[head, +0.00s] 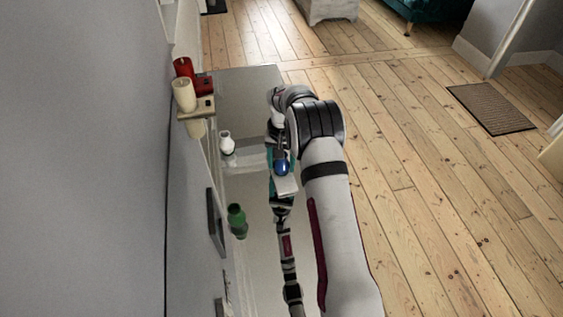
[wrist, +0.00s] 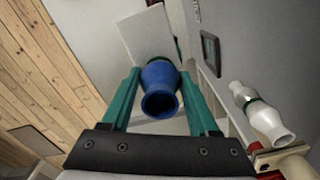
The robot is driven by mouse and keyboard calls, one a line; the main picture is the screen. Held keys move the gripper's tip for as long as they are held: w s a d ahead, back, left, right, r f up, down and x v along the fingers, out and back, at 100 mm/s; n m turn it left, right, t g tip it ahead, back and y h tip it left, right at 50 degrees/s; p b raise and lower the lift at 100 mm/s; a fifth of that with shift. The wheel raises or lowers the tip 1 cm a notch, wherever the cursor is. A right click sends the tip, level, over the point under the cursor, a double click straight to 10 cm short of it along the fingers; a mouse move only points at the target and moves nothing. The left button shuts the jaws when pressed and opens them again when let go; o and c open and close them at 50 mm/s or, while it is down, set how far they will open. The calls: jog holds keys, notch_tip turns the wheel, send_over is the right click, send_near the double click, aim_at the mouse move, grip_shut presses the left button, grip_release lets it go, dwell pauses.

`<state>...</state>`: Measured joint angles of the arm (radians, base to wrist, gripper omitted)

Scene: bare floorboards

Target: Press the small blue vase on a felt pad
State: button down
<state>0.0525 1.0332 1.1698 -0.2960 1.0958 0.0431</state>
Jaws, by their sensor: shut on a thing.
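The small blue vase (head: 281,167) is between the teal fingers of my gripper (head: 274,158). In the wrist view the blue vase (wrist: 160,86) has its open mouth towards the camera, and my gripper (wrist: 158,74) is shut on it from both sides. A pale, flat square that looks like the felt pad (head: 286,186) lies right by the vase. It also shows beyond the vase in the wrist view (wrist: 146,36). The vase's far end is hidden, so I cannot tell whether it touches the pad.
A white vase (head: 227,142) and a green vase (head: 237,221) stand on the shiny narrow tabletop (head: 245,85), to the left of my gripper. Red (head: 183,67) and cream (head: 184,94) candles are on a small wall shelf. The wall bounds the left; open floorboards lie right.

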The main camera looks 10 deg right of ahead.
jog(key=shift+s, duration=0.15)
dwell(0.4)
notch_tip(320, 180, up, 6)
jog(key=shift+r, duration=0.45)
dwell(0.4)
